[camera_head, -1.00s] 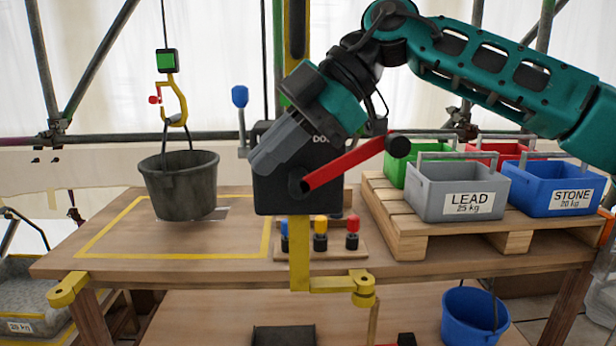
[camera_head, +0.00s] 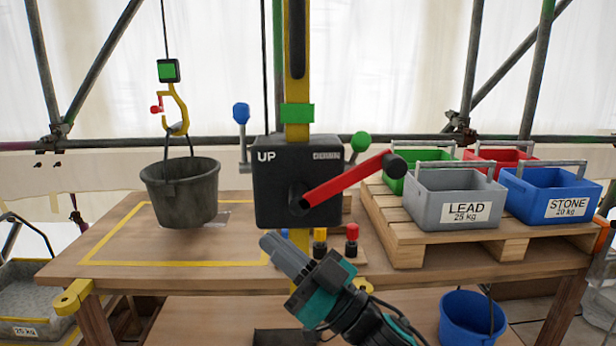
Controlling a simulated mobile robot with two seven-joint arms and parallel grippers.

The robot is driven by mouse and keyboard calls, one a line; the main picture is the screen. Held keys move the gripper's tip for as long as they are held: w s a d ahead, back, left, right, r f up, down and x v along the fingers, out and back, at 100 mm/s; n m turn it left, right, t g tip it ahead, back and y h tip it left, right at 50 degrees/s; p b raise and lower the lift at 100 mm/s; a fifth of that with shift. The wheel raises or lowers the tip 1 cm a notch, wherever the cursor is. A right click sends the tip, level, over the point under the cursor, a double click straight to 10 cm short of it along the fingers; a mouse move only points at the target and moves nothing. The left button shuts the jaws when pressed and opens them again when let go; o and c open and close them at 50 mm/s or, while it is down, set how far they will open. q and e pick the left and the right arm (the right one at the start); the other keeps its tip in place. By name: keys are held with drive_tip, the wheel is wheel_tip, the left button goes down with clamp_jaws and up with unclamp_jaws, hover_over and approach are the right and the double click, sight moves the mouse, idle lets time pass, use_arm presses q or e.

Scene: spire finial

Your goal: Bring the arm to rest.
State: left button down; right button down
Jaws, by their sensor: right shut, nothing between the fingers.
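My right arm (camera_head: 365,322) is teal and black and comes in from the bottom of the head view. Its right gripper (camera_head: 272,245) is shut and empty, pointing up and left. It lies in front of the table, below the black winch box (camera_head: 298,185), and covers part of the small coloured pegs. The winch box is marked UP and DOWN and has a red crank lever (camera_head: 345,183), which the gripper is apart from. My left gripper does not show.
A dark bucket (camera_head: 182,195) hangs from a yellow hook (camera_head: 178,112) over the yellow-taped area. Grey LEAD (camera_head: 450,195), blue STONE (camera_head: 550,190), green and red bins stand on a pallet (camera_head: 410,245) at right. A blue bucket (camera_head: 467,318) is below the table (camera_head: 130,262).

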drive_tip(key=d+f+m+t+h, duration=0.5)
drive_tip(key=d+f+m+h, duration=0.35)
drive_tip(key=f, duration=0.35)
drive_tip(key=s+d+f+m+g+h+p, duration=0.1)
drive_tip(key=s+d+f+g+h, duration=0.2)
drive_tip(key=s+f, duration=0.6)
drive_tip(key=s+d+f+m+g+h+p, duration=0.1)
drive_tip(key=s+d+f+m+g+h, duration=0.1)
drive_tip(key=s+d+f+h, duration=0.5)
drive_tip(key=s+d+f+g, duration=0.1)
drive_tip(key=s+d+f, duration=0.1)
drive_tip(key=f, duration=0.3)
drive_tip(key=shift+d+p, duration=0.3)
drive_tip(key=shift+d, duration=0.35)
drive_tip(key=shift+s, duration=0.1)
